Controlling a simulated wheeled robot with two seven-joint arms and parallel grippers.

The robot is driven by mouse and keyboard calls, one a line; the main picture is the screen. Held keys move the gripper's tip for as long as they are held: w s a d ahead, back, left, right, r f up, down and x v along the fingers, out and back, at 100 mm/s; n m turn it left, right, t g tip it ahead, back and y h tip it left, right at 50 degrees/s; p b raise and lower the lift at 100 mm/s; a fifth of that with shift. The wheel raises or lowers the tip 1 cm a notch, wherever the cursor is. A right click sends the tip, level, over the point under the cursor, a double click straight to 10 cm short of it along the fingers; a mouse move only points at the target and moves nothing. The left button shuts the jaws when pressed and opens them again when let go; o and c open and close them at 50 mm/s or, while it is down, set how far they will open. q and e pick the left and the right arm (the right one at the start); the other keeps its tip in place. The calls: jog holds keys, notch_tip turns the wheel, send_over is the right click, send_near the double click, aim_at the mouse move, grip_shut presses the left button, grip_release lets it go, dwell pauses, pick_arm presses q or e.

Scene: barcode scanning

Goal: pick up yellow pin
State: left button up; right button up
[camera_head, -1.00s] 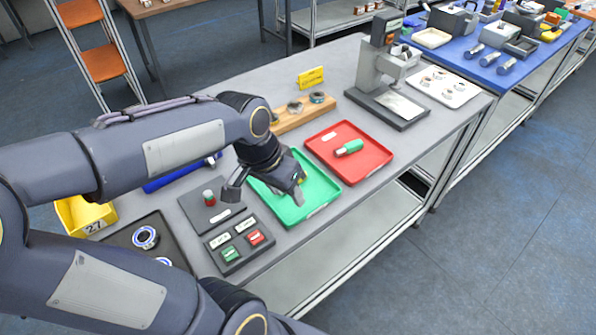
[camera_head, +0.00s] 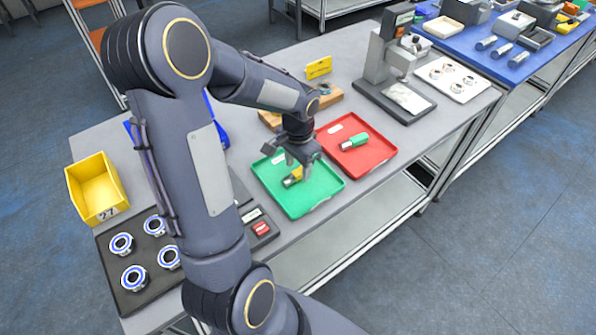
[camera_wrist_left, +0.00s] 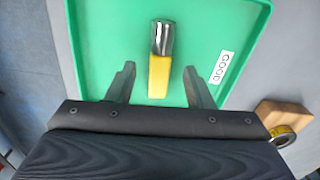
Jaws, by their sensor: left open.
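The yellow pin (camera_head: 293,176) lies in the green tray (camera_head: 318,201). In the left wrist view the pin (camera_wrist_left: 160,72) has a yellow end toward my gripper and a shiny metal end away from it. My left gripper (camera_head: 295,170) is over the green tray. In the left wrist view its two fingers (camera_wrist_left: 158,85) are spread apart, one on each side of the pin's yellow end, with gaps on both sides. Whether the fingers are level with the pin or above it, I cannot tell. My right gripper is not in view.
A red tray (camera_head: 376,156) with a green pin (camera_head: 354,142) adjoins the green tray. A wooden block (camera_head: 329,101) with rings is behind. A scanner-like stand (camera_head: 384,62) is further right. A yellow bin (camera_head: 92,189) and a dark tray of bearings (camera_head: 131,302) are at left.

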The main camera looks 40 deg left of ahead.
pick_arm(q)
jog(key=shift+f, duration=0.6)
grip_shut()
jog(key=shift+r, duration=0.1)
